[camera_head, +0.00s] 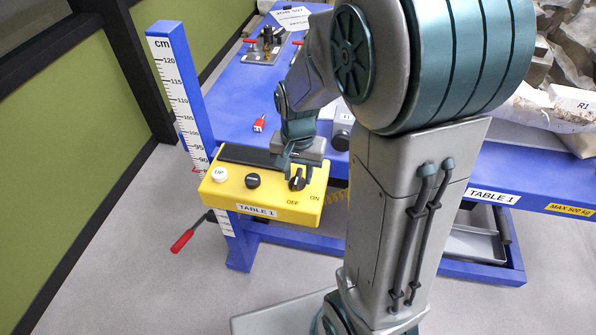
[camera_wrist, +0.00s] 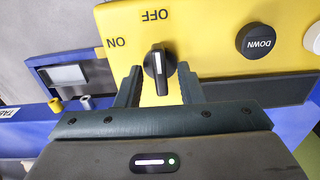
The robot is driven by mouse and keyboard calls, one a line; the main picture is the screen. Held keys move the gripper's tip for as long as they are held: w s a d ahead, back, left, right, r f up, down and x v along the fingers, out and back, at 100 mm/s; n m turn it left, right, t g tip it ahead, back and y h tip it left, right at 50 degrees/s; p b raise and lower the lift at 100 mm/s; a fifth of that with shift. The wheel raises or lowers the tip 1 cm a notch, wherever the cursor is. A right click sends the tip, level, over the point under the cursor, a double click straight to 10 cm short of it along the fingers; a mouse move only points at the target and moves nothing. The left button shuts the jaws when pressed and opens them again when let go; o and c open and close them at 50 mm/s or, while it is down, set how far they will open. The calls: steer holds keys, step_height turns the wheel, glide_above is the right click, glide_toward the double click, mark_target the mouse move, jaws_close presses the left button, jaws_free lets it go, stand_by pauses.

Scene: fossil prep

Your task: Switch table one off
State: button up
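The yellow control box (camera_head: 275,209) labelled TABLE 1 sits at the blue table's near left corner. Its black rotary knob (camera_head: 297,180) is at the right end, above the OFF and ON marks. In the wrist view the knob (camera_wrist: 159,70) has a white line running straight up and down, in line with OFF; ON is up and to the left. My gripper (camera_head: 297,170) is at the knob. In the wrist view my gripper (camera_wrist: 160,78) is open, one finger on each side of the knob, with visible gaps. Whether the fingertips reach down around it, I cannot tell.
A white UP button (camera_head: 219,174) and a black DOWN button (camera_head: 252,181) are on the same box. A white cm scale (camera_head: 180,95) stands at its left. A red-handled crank (camera_head: 183,240) sticks out below. A small red object (camera_head: 260,123) lies on the table.

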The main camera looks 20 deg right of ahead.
mark_target(298, 176)
step_height(298, 176, up, 14)
stand_by(0.6)
steer(key=shift+f, duration=0.1)
steer(key=s+f+n+t, duration=0.3)
steer(key=s+n, duration=0.3)
steer(key=s, duration=0.5)
steer(key=shift+s+f, duration=0.2)
steer(key=shift+s, duration=0.05)
stand_by(0.7)
